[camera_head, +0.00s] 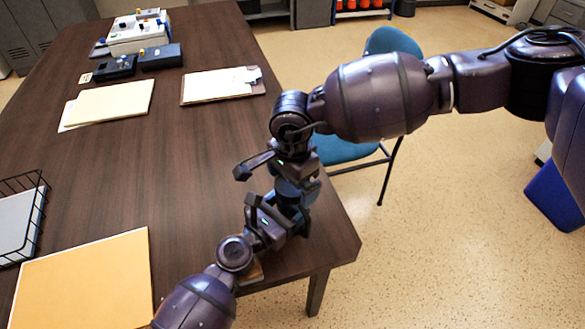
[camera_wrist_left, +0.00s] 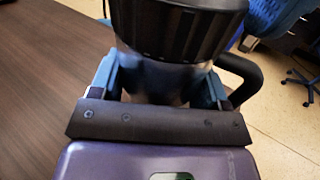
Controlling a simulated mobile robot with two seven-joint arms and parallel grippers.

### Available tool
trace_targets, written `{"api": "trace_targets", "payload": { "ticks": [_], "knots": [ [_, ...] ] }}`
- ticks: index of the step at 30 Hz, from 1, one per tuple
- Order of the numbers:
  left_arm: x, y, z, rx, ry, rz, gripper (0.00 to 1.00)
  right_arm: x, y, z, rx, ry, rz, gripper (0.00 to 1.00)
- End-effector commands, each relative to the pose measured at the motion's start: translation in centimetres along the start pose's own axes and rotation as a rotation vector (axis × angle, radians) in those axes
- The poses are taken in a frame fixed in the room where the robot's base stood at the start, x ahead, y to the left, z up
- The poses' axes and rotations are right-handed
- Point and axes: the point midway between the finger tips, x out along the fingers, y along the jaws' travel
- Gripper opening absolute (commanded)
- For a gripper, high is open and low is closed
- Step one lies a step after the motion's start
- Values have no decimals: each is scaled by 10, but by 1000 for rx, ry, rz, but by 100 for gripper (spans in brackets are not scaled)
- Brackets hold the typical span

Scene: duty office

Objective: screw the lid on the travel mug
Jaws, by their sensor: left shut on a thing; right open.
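The travel mug (camera_wrist_left: 168,82) stands between the two fingers of my left gripper (camera_wrist_left: 160,88) in the left wrist view, with its dark handle (camera_wrist_left: 245,80) on the right. The black ribbed lid (camera_wrist_left: 178,28) sits at the top of the mug; whether it is screwed tight cannot be told. In the head view my left gripper (camera_head: 278,217) is shut on the mug (camera_head: 290,189) near the table's right front corner. My right gripper (camera_head: 272,172) is open, just above and beside the mug's top. The arms hide much of the mug and lid there.
The dark wooden table (camera_head: 190,180) has clear room left of the grippers. An orange folder (camera_head: 85,280), a wire tray (camera_head: 20,220), a clipboard (camera_head: 222,86) and boxes with knobs (camera_head: 140,35) lie farther off. A blue chair (camera_head: 390,42) stands beyond the right edge.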

Motion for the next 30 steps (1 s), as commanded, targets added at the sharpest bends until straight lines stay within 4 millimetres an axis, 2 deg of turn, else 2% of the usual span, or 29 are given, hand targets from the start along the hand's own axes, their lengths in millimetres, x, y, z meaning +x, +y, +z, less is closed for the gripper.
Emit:
{"api": "trace_targets", "payload": {
  "ticks": [4,13,21,23,29,30],
  "knots": [
    [0,0,0,1,1,1,3,7,0,0,0,1,-1,99],
    [0,0,0,1,1,1,3,8,0,0,0,0,-1,99],
    [0,0,0,1,1,1,3,8,0,0,0,0,0,58],
    [0,0,0,1,1,1,3,8,0,0,0,0,0,50],
    [0,0,0,1,1,1,3,8,0,0,6,0,0,50],
    [0,0,0,1,1,1,3,8,0,0,6,0,0,83]
  ]
}}
